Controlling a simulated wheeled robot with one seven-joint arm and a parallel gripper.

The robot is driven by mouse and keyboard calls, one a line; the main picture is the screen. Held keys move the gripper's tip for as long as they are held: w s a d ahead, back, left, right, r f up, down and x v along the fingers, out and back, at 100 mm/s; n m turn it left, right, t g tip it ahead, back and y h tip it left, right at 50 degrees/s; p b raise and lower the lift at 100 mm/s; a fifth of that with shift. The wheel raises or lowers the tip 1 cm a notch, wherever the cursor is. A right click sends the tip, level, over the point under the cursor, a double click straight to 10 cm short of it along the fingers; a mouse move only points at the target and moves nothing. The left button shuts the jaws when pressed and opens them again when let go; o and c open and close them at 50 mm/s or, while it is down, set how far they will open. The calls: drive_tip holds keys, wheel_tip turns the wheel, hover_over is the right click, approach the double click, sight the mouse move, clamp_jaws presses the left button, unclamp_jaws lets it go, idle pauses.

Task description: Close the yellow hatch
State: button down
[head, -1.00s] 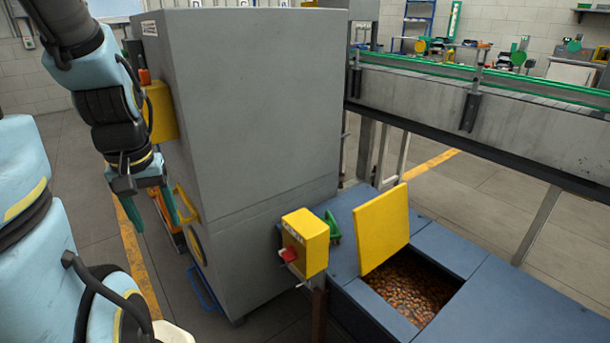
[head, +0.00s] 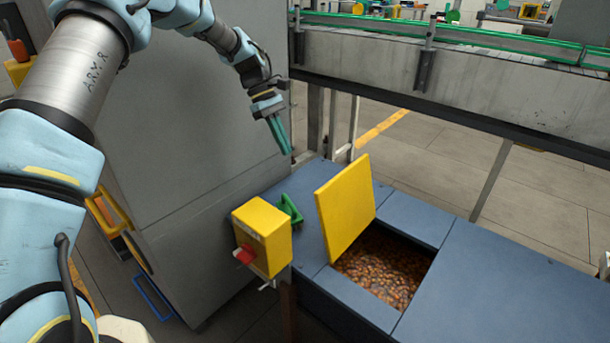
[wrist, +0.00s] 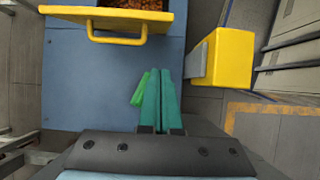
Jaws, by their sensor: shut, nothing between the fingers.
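The yellow hatch (head: 345,207) stands open, tilted upright at the left edge of a square opening in the blue bench (head: 470,290). Brown bottles or pieces (head: 385,265) show inside the opening. In the wrist view the hatch (wrist: 105,20) is at the top, with a yellow handle (wrist: 117,38) on its near face. My gripper (head: 279,137) is shut and empty, above and behind the bench's left end, to the upper left of the hatch and apart from it. In the wrist view my green fingers (wrist: 161,90) lie together and point toward the bench.
A yellow box with a red knob (head: 263,236) stands on a post left of the hatch. A green handle (head: 290,209) sits on the bench between them. A grey cabinet (head: 190,130) is behind, and a conveyor (head: 370,60) runs along the back.

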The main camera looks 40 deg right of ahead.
drive_tip(key=s+d+f+p, duration=0.2)
drive_tip(key=s+f+p, duration=0.1)
drive_tip(key=s+f, duration=0.4)
drive_tip(key=shift+s+d+f, duration=0.25)
drive_tip(key=shift+s+f, duration=0.05)
drive_tip(key=shift+s, duration=0.5)
